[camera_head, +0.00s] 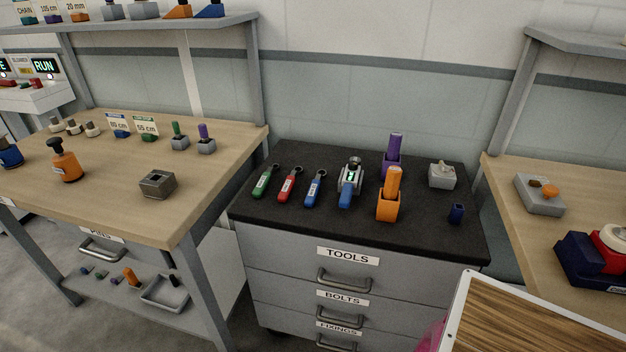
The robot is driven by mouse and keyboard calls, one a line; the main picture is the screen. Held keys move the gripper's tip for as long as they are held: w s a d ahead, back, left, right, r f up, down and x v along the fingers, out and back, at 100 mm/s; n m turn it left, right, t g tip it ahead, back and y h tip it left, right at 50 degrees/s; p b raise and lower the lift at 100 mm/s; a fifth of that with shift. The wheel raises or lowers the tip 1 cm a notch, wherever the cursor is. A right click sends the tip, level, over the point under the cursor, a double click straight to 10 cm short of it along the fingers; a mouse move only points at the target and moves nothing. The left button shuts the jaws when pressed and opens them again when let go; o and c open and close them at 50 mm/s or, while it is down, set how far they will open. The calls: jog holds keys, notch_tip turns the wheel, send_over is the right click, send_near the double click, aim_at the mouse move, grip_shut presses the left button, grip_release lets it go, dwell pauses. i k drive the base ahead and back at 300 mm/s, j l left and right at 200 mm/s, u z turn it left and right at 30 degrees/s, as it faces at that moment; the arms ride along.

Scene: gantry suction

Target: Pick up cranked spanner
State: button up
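Three spanners lie in a row on the black top (330,220) of the tool cabinet: one with a green handle (263,183), one with a red handle (288,187) and one with a blue handle (314,189). Each has a dark ring-shaped end pointing away from me. To their right lies a larger blue-handled tool (347,191) with a grey body and a small lit display. I cannot tell from this view which spanner is cranked. My gripper is not in view.
A wooden bench (120,200) is at left, another at right. A white-edged wood-grain panel (540,315) fills the lower right.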

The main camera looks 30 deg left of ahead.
aim_at(283, 197)
jog(key=u, duration=1.75)
jog(key=i+j, duration=0.6)
jog(key=j, duration=0.15)
